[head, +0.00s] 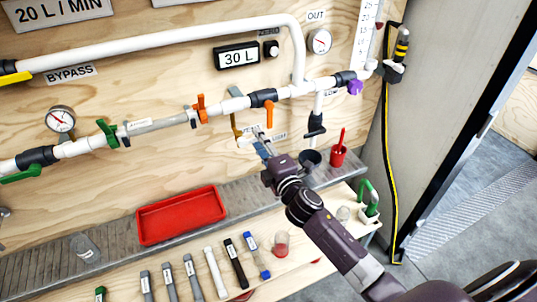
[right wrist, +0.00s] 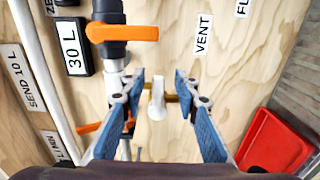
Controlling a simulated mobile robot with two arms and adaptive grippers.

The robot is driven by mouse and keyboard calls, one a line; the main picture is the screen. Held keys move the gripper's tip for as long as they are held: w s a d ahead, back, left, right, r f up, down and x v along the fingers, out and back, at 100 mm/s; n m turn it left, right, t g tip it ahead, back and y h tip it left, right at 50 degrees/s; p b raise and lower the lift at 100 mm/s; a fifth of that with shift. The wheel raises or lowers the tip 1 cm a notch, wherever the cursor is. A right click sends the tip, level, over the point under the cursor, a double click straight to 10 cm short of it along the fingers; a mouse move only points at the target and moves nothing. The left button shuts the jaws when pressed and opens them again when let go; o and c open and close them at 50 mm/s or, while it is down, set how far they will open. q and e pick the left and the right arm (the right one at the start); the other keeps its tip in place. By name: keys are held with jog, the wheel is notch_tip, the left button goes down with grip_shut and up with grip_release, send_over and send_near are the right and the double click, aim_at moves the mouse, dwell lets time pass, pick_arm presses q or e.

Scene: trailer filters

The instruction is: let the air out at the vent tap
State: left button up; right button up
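The vent tap, a small white piece on a brass fitting, is on the plywood wall below the pipe run. In the head view the tap (head: 243,142) is just left of my right gripper (head: 258,138). In the right wrist view the white tap (right wrist: 157,102) lies between the two blue-padded fingers of my right gripper (right wrist: 160,80). The fingers are apart, with a visible gap on both sides of the tap. The VENT label (right wrist: 202,35) is on the wall beside it. My left gripper is not in view.
An orange valve handle (right wrist: 122,33) is close to the fingers. A red tray (head: 181,214) and a grey ledge (head: 100,238) lie below. A dark funnel (head: 311,158) and a red cup (head: 338,155) are right of the gripper. A gauge (head: 320,41) is above.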

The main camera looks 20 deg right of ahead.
jog(key=s, duration=1)
jog(key=shift+s+d, duration=0.2)
jog(key=shift+s, duration=0.2)
jog(key=s+d+f+m+g, duration=0.1)
jog(key=s+f+m+g, duration=0.25)
jog(key=f, duration=0.85)
jog(key=s+f+m+g+h, duration=0.15)
jog(key=s+f, duration=0.35)
jog(key=f, duration=0.8)
jog(key=s+d+f+m+g+y, duration=0.1)
jog(key=s+f+m+g, duration=0.25)
jog(key=f, duration=0.85)
jog(key=s+a+f+m+g, duration=0.1)
jog(key=s+f+m+g, duration=0.1)
jog(key=s+f, duration=0.5)
jog(key=s+a+f+m+g, duration=0.1)
jog(key=s+f+m+g, duration=0.2)
jog(key=s, duration=1.4)
jog(key=s+a+f+m+g, duration=0.1)
jog(key=s+f+m+g, duration=0.1)
jog(key=s+f, duration=0.9)
jog(key=shift+s+f+g, duration=0.4)
jog(key=shift+s+g, duration=0.3)
jog(key=shift+g, duration=0.05)
